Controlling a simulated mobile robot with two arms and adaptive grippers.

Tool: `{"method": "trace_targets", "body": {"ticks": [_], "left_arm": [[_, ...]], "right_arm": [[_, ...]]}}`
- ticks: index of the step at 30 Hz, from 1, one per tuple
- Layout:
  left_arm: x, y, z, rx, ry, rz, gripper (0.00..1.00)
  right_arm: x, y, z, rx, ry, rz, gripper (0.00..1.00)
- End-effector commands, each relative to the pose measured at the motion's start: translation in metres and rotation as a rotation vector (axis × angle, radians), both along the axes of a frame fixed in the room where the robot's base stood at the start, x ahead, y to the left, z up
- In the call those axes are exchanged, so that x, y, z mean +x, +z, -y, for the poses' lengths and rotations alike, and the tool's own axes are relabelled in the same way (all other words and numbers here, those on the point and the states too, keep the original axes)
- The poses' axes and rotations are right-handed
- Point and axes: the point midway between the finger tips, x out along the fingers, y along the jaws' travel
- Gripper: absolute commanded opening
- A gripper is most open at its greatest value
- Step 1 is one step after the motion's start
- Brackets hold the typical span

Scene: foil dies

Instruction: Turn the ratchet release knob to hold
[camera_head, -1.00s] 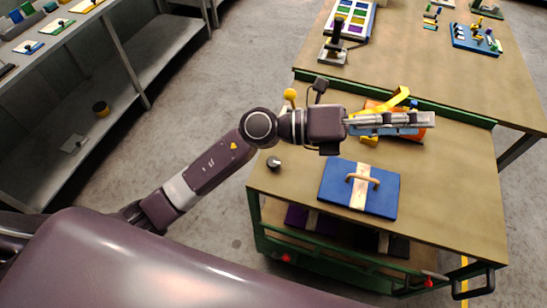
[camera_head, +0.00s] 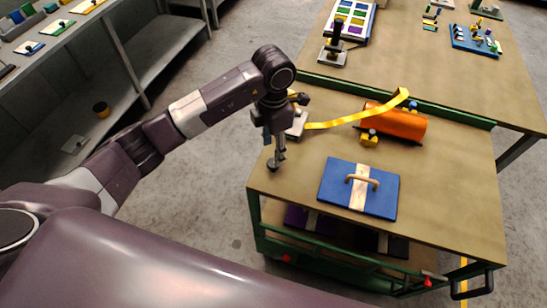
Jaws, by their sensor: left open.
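A small dark knob (camera_head: 272,165), which looks like the ratchet release knob, sits near the left edge of the cart top. My left gripper (camera_head: 277,158) points down right above it. The fingertips overlap the knob in this view, so I cannot tell whether they touch it. The jaws are open, with nothing seen held between them. The knob's setting and any markings are too small to read. My right gripper is not in view.
On the cart top (camera_head: 440,190), an orange roll (camera_head: 400,124) with a yellow strip (camera_head: 345,120) lies behind a blue board (camera_head: 335,183) with a handle. A grey block (camera_head: 298,128) stands beside my gripper. A workbench (camera_head: 415,65) is behind; a shelf (camera_head: 140,60) is at left.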

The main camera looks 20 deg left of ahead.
Motion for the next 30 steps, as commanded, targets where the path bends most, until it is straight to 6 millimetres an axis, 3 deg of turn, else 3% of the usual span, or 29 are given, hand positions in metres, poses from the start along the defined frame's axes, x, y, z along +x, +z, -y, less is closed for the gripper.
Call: {"method": "trace_targets", "body": {"ticks": [10, 21, 30], "left_arm": [[-0.001, -0.049, 0.001, -0.003, 0.001, -0.002, 0.46], [0.000, -0.059, 0.001, -0.004, -0.002, 0.001, 0.46], [0.000, -0.058, 0.001, -0.004, -0.001, 0.001, 0.14]], "right_arm": [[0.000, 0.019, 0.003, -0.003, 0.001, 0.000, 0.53], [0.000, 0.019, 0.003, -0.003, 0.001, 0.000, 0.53], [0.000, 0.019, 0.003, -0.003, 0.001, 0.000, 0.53]]}}
